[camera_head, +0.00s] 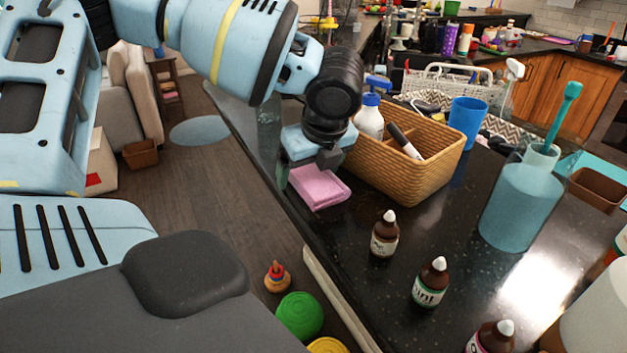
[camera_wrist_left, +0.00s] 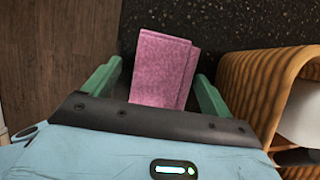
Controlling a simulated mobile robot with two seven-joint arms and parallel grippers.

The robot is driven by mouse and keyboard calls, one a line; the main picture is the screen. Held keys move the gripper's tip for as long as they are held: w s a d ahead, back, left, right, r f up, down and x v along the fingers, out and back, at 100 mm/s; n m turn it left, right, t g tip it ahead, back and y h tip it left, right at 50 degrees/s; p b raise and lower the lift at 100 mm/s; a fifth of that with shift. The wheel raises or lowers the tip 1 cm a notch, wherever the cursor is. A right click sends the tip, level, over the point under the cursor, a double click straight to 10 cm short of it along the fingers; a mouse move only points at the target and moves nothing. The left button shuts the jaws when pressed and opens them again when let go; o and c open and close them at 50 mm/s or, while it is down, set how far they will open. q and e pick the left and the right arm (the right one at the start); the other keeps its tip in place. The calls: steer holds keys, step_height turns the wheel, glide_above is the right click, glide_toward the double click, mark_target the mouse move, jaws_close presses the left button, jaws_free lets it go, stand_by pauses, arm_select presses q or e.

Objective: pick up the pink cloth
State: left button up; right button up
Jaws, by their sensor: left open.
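The pink cloth (camera_head: 320,187) lies folded on the black counter, near its left edge and beside the wicker basket. In the head view my left gripper (camera_head: 309,166) is right above the cloth and hides its far part. In the left wrist view the cloth (camera_wrist_left: 163,68) lies between the two green fingers of my left gripper (camera_wrist_left: 160,92), which are apart on either side of it. I cannot tell whether the fingers touch it. My right gripper is not in view.
The wicker basket (camera_head: 417,177) stands close to the right of my left gripper, holding bottles. Small brown bottles (camera_head: 384,236) and a large teal bottle (camera_head: 520,205) stand nearer and to the right. The counter drops off to the floor (camera_head: 215,180) on the left.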

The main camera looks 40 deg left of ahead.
mark_target(302, 169)
arm_select(q)
steer(key=shift+c, duration=0.4)
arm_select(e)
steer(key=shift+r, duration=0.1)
arm_select(q)
steer(key=c, duration=1)
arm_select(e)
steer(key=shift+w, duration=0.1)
arm_select(q)
steer(key=shift+r, duration=0.15)
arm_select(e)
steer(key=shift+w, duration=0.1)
